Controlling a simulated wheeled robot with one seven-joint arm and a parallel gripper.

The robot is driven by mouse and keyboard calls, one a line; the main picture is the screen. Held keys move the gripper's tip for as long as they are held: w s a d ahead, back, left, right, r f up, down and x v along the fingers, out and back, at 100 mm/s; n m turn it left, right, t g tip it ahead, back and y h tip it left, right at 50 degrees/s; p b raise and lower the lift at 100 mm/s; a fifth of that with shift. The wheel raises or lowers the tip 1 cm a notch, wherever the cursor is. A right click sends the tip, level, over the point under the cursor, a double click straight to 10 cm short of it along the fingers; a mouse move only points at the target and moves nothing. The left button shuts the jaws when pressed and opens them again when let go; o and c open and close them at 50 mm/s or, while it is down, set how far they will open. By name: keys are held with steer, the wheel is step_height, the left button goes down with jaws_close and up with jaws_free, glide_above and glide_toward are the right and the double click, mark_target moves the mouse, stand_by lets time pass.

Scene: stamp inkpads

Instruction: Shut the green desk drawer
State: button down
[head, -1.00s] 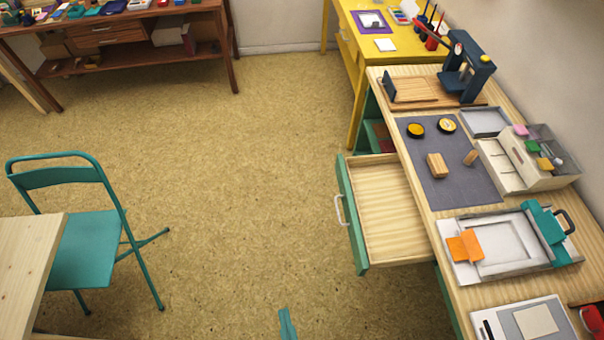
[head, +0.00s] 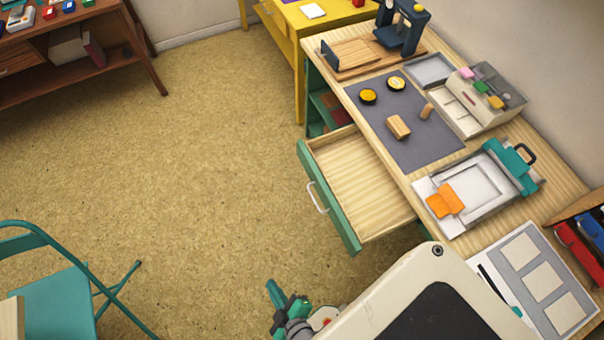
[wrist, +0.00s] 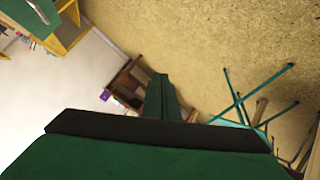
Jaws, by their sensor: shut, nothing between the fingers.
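The green desk drawer (head: 330,205) is pulled open from the wooden-topped desk. Its front is green with a white bar handle (head: 317,198), and its pale wood inside is empty. My gripper (head: 274,290) is low in the head view, in front of and below the drawer front in the picture, apart from it. Its green fingers are shut with nothing between them; they also show in the wrist view (wrist: 160,100). A green panel with a pale handle at the top left of the wrist view may be the drawer front; I cannot be sure.
The desk top (head: 455,215) carries a grey mat (head: 425,150), a press, trays and stamping items. An open green shelf (head: 325,110) lies beyond the drawer. A teal folding chair (head: 50,295) stands at the lower left. The floor (head: 200,170) between is clear.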

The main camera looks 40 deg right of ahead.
steer(key=w+d+f+n+g+h, duration=0.1)
steer(key=w+d+f+n+g, duration=0.15)
steer(key=f, duration=0.55)
steer(key=n+g+h, duration=0.7)
steer(key=g+h, duration=0.6)
steer(key=h, duration=0.3)
glide_toward(312, 171)
steer(key=shift+t, duration=0.25)
steer(key=x, duration=0.4)
steer(key=shift+s+d+f, duration=0.1)
steer(key=shift+s+d, duration=0.2)
steer(key=shift+d, duration=0.05)
steer(key=shift+x, duration=0.8)
steer(key=shift+w, duration=0.1)
